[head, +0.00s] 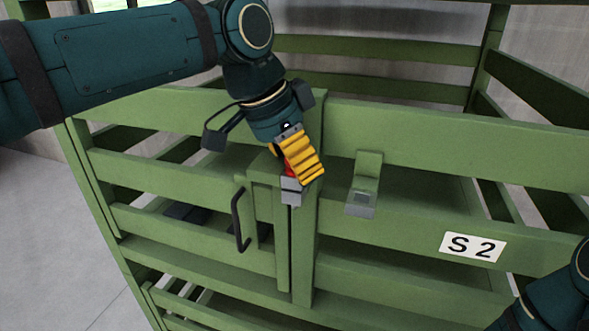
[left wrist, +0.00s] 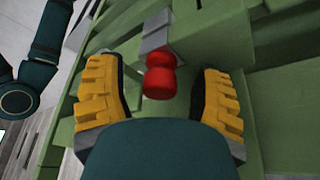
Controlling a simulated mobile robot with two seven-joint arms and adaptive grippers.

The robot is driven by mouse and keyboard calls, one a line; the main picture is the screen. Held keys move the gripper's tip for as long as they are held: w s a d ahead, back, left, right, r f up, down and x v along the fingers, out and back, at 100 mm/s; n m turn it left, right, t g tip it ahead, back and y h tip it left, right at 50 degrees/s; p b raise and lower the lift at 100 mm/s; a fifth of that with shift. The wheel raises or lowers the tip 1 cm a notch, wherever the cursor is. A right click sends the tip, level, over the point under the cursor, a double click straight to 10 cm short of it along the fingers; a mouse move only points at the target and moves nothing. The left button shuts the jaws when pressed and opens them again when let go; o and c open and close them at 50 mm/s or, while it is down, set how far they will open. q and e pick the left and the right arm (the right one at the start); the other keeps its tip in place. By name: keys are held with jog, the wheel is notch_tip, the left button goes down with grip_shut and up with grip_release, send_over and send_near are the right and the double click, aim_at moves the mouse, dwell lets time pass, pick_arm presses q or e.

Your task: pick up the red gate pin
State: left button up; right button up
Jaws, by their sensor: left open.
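The red gate pin (left wrist: 160,80) stands between the two yellow fingers of my left gripper (left wrist: 160,92) in the left wrist view, with a gap on both sides. Its lower end meets a grey metal bracket (left wrist: 155,37). In the head view my left gripper (head: 298,158) is over the pin at the gate's edge. Only a bit of red (head: 289,170) shows there beside the yellow fingers, above the grey bracket (head: 292,190). My left gripper is open and empty. My right gripper is out of view.
The green slatted crate (head: 420,135) fills the view, with a gate and a black handle (head: 238,220) left of the pin. A second grey bracket (head: 361,205) sits to the right, near an "S 2" label (head: 472,247). Grey floor (head: 50,240) is clear at left.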

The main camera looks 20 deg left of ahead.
pick_arm(q)
grip_shut()
dwell(0.3)
notch_tip(320, 180, up, 10)
jog(key=shift+r+p, duration=0.1)
jog(key=shift+p, duration=1.05)
